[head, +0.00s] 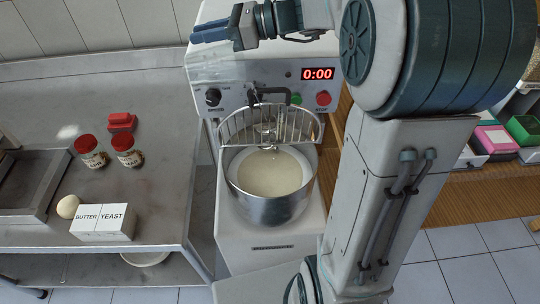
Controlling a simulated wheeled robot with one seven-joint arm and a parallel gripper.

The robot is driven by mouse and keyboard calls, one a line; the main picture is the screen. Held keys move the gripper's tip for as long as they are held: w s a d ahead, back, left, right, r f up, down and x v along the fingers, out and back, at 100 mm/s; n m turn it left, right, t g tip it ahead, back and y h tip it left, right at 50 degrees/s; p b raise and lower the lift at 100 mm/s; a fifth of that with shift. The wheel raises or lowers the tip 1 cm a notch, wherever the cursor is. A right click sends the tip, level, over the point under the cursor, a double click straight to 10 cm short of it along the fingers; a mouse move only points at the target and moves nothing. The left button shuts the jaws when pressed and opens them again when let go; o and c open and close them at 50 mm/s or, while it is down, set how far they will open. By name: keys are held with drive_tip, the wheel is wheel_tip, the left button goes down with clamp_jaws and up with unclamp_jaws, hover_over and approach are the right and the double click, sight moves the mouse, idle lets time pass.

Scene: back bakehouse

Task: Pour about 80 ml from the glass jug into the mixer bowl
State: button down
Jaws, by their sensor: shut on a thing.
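The steel mixer bowl (270,210) sits in the white mixer (220,75) at the centre of the head view. A pale cream mass lies inside it, and a wire guard (238,127) stands around the back of its rim. My gripper (203,33) is at the top, pointing left, in front of the mixer's upper part and above and left of the bowl. Its blue fingers are shut on the glass jug. The clear jug hardly shows against the white mixer, so its outline, tilt and fill cannot be told. I see no stream falling into the bowl.
The mixer's red display (318,73) reads 0:00. My arm blocks the right.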

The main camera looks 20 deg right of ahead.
sight(185, 57)
drive_tip(key=a, duration=0.1)
drive_tip(key=a+h+p, duration=0.1)
drive_tip(key=a+p, duration=0.1)
drive_tip(key=shift+w+a+f+g+h, duration=0.1)
drive_tip(key=shift+w+g+h, duration=0.2)
drive_tip(key=shift+h, duration=0.1)
drive_tip(key=p, duration=0.1)
drive_tip(key=a+f+h+p, duration=0.1)
drive_tip(key=p, duration=0.1)
drive_tip(key=shift+w+a+f, duration=0.1)
drive_tip(key=shift+a+f, duration=0.1)
drive_tip(key=shift+f, duration=0.1)
drive_tip(key=shift+d+f+h, duration=0.15)
drive_tip(key=shift+f+h, duration=0.25)
drive_tip(key=shift+f, duration=0.05)
drive_tip(key=shift+p, duration=0.3)
drive_tip(key=shift+w+a+f+g+h+p, duration=0.1)
drive_tip(key=shift+a+f+g+h+p, duration=0.2)
drive_tip(key=shift+h+p, duration=0.35)
drive_tip(key=f+p, duration=0.1)
drive_tip(key=p, duration=0.1)
drive_tip(key=h+p, duration=0.1)
drive_tip(key=shift+a+f+g+h+p, duration=0.2)
drive_tip(key=shift+f+g+h+p, duration=0.1)
drive_tip(key=shift+f+p, duration=0.1)
drive_tip(key=shift+w+a+p, duration=0.1)
drive_tip(key=shift+w+p, duration=0.05)
drive_tip(key=shift+p, duration=0.65)
